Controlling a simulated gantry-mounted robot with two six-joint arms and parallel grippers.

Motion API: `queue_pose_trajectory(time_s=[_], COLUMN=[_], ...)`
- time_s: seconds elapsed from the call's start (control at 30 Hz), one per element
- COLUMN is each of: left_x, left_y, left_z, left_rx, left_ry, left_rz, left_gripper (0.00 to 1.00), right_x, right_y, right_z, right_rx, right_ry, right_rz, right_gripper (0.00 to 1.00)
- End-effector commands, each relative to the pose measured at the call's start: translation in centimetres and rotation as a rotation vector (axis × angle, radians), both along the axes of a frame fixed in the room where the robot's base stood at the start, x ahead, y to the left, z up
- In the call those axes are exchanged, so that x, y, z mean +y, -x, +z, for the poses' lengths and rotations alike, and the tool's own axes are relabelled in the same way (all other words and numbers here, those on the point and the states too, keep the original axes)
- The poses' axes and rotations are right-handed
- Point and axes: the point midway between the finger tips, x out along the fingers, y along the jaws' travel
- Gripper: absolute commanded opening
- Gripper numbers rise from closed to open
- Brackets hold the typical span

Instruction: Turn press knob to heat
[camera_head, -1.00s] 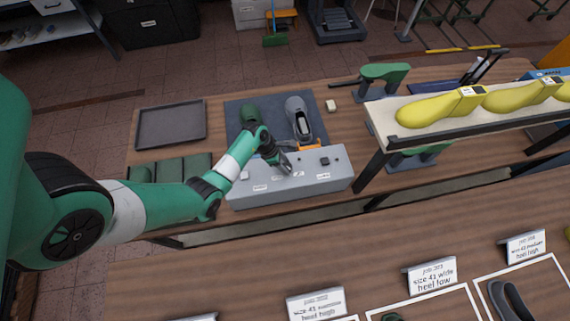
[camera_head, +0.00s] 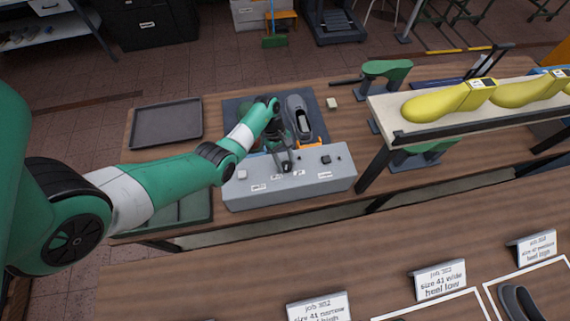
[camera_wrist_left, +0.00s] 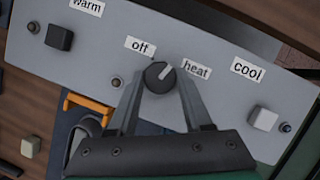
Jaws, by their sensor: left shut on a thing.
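The grey press panel (camera_head: 240,196) stands on the far table. Its dark round knob (camera_wrist_left: 158,76) shows in the left wrist view, with a white pointer line on its face. The line points up and right, between the "off" label (camera_wrist_left: 140,46) and the "heat" label (camera_wrist_left: 196,68), nearer to "heat". My left gripper (camera_wrist_left: 160,82) is shut on the knob, one finger on each side. In the head view the left gripper (camera_head: 285,168) reaches down onto the panel's top and mostly hides the knob. My right gripper is not in view.
Beside the knob are a dark button (camera_wrist_left: 59,37) near "warm" and a white button (camera_wrist_left: 264,118) near "cool". A shoe (camera_head: 300,120) lies on the dark mat behind the panel. A shelf with yellow lasts (camera_head: 435,102) stands close on the right. An empty tray (camera_head: 166,122) is at left.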

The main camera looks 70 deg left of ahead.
Motion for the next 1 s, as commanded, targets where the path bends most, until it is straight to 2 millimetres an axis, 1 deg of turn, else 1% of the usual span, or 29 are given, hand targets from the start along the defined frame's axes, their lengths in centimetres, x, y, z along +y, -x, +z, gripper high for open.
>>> queue_pose_trajectory(time_s=[0.03, 0.3, 0.5, 0.7, 1.0], left_x=[0.0, 0.0, 0.0, 0.0, 0.0], left_y=[-0.2, -0.3, -0.3, -0.3, -0.3], left_z=[-0.4, -0.6, -0.5, -0.3, 0.0], left_rx=[-0.001, -0.001, -0.001, 0.0, 0.0], left_ry=[0.0, -0.001, -0.002, -0.001, -0.001], left_rz=[-0.045, -0.271, -0.39, -0.454, -0.48], left_gripper=[0.0, 0.0, 0.0, 0.0, 0.0], right_x=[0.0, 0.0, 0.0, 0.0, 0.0], right_y=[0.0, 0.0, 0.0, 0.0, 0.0], right_z=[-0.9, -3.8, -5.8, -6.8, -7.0], right_rx=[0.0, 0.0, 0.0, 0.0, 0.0], right_ry=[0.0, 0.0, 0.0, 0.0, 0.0], right_rz=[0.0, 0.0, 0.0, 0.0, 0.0], right_gripper=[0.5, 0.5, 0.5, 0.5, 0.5])
